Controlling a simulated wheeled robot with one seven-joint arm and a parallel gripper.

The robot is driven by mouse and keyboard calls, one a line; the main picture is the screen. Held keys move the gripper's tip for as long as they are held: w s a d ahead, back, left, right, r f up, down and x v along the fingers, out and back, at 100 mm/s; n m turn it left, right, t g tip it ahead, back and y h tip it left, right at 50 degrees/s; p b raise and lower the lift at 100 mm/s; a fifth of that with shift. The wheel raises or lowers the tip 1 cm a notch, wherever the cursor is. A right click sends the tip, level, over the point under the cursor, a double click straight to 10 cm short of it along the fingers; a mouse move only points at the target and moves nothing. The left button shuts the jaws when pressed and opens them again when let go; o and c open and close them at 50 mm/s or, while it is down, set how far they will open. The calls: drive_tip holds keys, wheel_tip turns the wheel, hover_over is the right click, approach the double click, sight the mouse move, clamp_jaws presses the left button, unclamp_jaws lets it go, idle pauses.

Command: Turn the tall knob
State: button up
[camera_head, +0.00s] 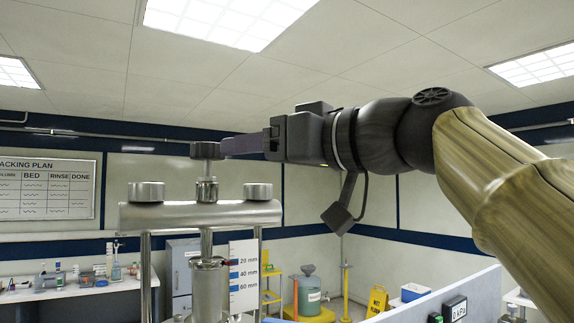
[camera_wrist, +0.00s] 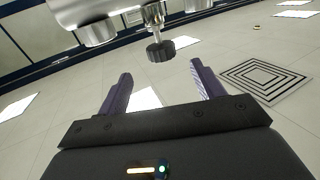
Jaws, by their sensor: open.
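The tall knob (camera_head: 206,150) is a dark ribbed cap on a thin metal stem above the middle of a silver crossbar (camera_head: 200,215). My gripper (camera_head: 222,146) reaches in level from the right, its purple fingertips close to the knob's right side. In the wrist view my gripper (camera_wrist: 161,67) is open and empty. There the knob (camera_wrist: 160,50) shows just past the fingertips, roughly in line with the gap between them. I cannot tell whether a finger touches it.
Two silver cap nuts (camera_head: 146,192) and (camera_head: 258,191) stand on the crossbar, lower than the knob. A millimetre scale (camera_head: 243,277) hangs beside the column. A lab bench (camera_head: 75,288) is at the back left. The air around the knob is clear.

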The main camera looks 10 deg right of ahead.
drive_tip(key=shift+b+v, duration=0.45)
drive_tip(key=shift+v, duration=1.85)
drive_tip(key=shift+w, duration=0.1)
